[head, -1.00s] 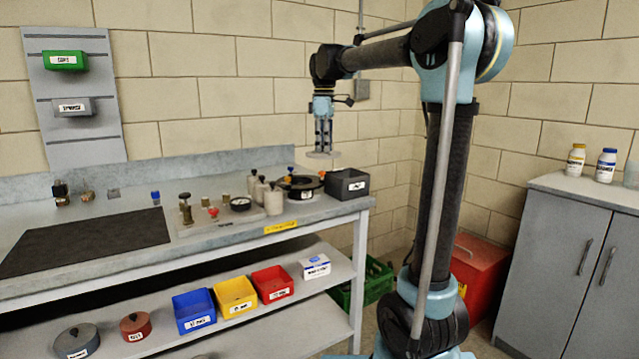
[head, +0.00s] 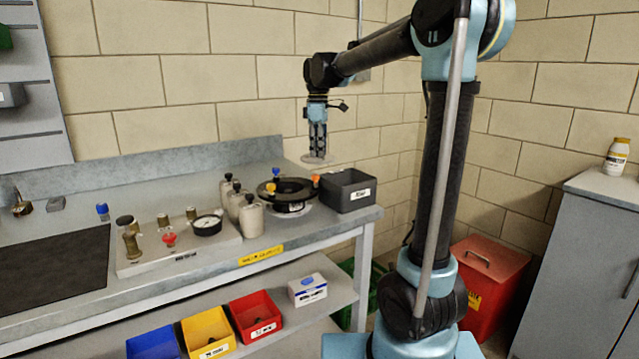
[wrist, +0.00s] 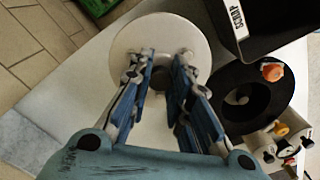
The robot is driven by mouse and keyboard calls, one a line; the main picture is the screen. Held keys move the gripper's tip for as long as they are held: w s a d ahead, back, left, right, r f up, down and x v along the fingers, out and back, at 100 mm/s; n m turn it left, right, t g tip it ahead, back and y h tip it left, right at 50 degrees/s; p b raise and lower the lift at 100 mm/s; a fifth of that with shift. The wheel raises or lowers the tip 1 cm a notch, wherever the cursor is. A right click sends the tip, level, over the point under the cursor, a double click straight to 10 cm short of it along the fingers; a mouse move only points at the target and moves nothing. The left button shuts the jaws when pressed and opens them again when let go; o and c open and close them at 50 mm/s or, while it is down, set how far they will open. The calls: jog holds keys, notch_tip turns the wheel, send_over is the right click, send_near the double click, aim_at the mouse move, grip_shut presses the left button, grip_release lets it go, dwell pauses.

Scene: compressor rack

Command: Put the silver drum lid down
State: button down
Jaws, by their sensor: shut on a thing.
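The silver drum lid (head: 316,160) is a pale round disc that hangs below my gripper (head: 317,151) in the head view, above the back right part of the bench. In the wrist view the lid (wrist: 140,32) lies flat beyond the fingertips. My gripper (wrist: 162,60) is shut on the middle of the lid; the fingers partly hide the grip point. The lid looks clear of the bench top, but the exact height is hard to tell.
A dark grey scrap bin (head: 349,191) stands at the bench's right end. Beside it is a black ring-shaped fixture (head: 270,190) with coloured knobs. Pale bottles (head: 251,219) and a gauge (head: 207,224) stand further left. The black mat (head: 50,265) is bare.

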notch_tip(320, 180, down, 9)
jog(key=shift+f, duration=0.15)
dwell(0.4)
jog(key=c, duration=1.5)
grip_release()
jog(key=shift+d, duration=0.1)
notch_tip(320, 180, up, 12)
jog(key=shift+r, duration=0.1)
jog(key=shift+s, duration=0.15)
